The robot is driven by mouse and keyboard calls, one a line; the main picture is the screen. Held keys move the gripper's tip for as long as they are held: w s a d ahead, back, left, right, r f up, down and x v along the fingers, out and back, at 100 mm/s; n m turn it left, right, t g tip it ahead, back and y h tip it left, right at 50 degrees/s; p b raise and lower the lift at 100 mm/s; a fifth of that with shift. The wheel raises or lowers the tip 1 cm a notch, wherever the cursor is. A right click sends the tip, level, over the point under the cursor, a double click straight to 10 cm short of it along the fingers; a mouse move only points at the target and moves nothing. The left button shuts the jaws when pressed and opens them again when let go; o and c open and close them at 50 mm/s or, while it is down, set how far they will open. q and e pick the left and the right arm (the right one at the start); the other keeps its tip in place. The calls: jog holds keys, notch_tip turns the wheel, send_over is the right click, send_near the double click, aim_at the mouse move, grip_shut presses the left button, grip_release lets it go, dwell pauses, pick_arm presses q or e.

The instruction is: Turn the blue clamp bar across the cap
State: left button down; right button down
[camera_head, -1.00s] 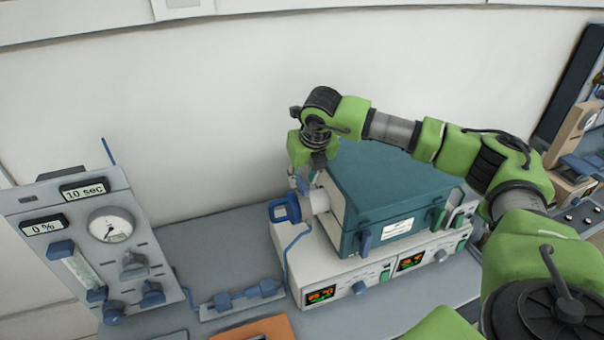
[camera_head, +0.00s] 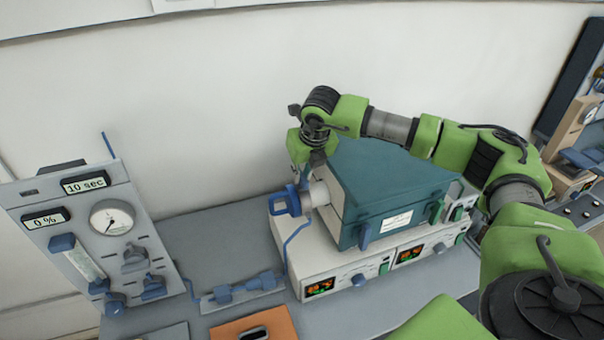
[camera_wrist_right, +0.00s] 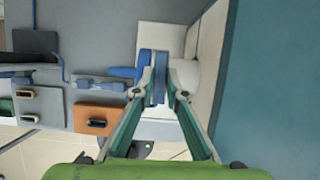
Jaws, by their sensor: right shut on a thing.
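The blue clamp bar (camera_head: 284,204) is at the left end of the teal-topped furnace (camera_head: 385,185), beside the round white cap (camera_head: 319,193). My right gripper (camera_head: 301,184) reaches down to it from above, partly hidden by its own wrist in the head view. In the right wrist view the two fingertips (camera_wrist_right: 163,88) are shut on an upright blue piece of the clamp bar (camera_wrist_right: 159,78), with the white cap (camera_wrist_right: 184,74) just right of it. My left gripper is in neither view.
A grey gas panel (camera_head: 95,235) with a dial and displays stands at the left. A blue valve line (camera_head: 240,289) lies on the bench before the furnace, near an orange block (camera_head: 237,329). The bench behind the panel is clear.

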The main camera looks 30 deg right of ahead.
jog(key=n+b, duration=0.1)
jog(key=n+y+b, duration=0.1)
jog(key=n+b, duration=0.1)
jog(key=shift+d+f+b, duration=0.15)
jog(key=shift+f+b, duration=0.1)
jog(key=shift+b, duration=0.05)
jog(key=shift+r+n+y+b, duration=0.1)
jog(key=shift+n+y+b, duration=0.5)
jog(key=shift+n, duration=0.5)
jog(key=shift+d+r+n+y, duration=0.1)
jog(key=shift+n+y, duration=0.2)
jog(key=shift+n, duration=0.6)
jog(key=shift+n+y+b, duration=0.3)
jog(key=shift+n+b, duration=0.1)
jog(key=shift+n, duration=0.5)
jog(key=n+g+y, duration=0.1)
jog(key=n, duration=0.1)
jog(key=shift+w+r+n, duration=0.1)
jog(key=shift+r+n, duration=0.05)
jog(key=shift+n, duration=0.15)
jog(key=n+g, duration=0.1)
jog(key=n, duration=0.2)
jog(key=n+g+y+p, duration=0.1)
jog(key=n, duration=0.2)
jog(key=shift+w+d, duration=0.1)
jog(key=shift+w, duration=0.05)
jog(key=c, duration=2)
grip_release()
jog(key=shift+c, duration=0.2)
